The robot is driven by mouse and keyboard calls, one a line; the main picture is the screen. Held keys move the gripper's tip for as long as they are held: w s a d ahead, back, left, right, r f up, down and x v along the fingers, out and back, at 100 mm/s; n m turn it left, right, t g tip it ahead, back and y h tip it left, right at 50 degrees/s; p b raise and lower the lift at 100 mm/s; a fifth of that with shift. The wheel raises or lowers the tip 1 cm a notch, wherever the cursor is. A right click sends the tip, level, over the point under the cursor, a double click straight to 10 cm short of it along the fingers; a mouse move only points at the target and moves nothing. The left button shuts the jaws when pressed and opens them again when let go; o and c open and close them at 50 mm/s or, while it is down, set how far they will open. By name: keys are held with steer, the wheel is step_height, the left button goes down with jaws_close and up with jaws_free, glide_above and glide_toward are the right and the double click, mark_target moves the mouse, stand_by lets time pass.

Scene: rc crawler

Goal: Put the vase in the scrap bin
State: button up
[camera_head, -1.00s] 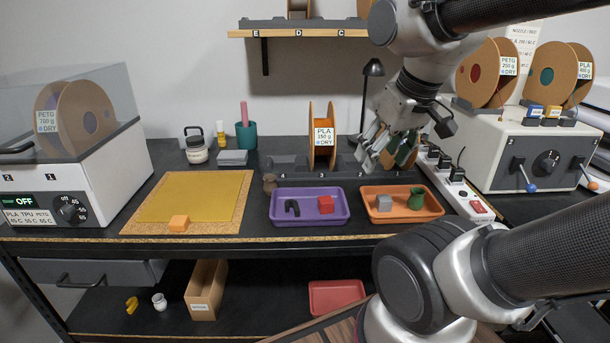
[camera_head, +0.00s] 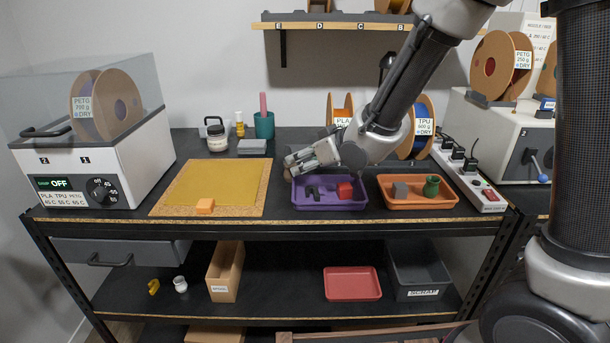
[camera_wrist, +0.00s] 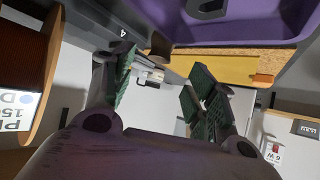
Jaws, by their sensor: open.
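My gripper (camera_head: 291,166) is open above the left end of the purple tray. In the wrist view its green-padded fingers (camera_wrist: 165,85) stand apart with nothing between the pads. A small brown vase-like piece (camera_wrist: 158,47) shows beyond the fingers, beside the purple tray; in the head view my gripper hides its place. A green vase-shaped piece (camera_head: 431,187) stands in the orange tray, and a small white one (camera_head: 180,284) stands on the lower shelf.
The purple tray (camera_head: 330,205) holds a black piece and a red cube. The orange tray (camera_head: 418,203) holds a grey cube. A yellow mat (camera_head: 212,185) with an orange block lies left. A red tray (camera_head: 352,284) and a cardboard box (camera_head: 226,270) are on the lower shelf.

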mark_target(290, 166)
steer(key=x, duration=0.7)
steer(key=shift+w+a+f, duration=0.1)
steer(key=shift+w+f, duration=0.15)
steer(key=shift+f, duration=0.05)
steer(key=shift+c, duration=0.2)
steer(key=c, duration=0.8)
steer(key=shift+r, duration=0.1)
steer(key=shift+c, duration=0.3)
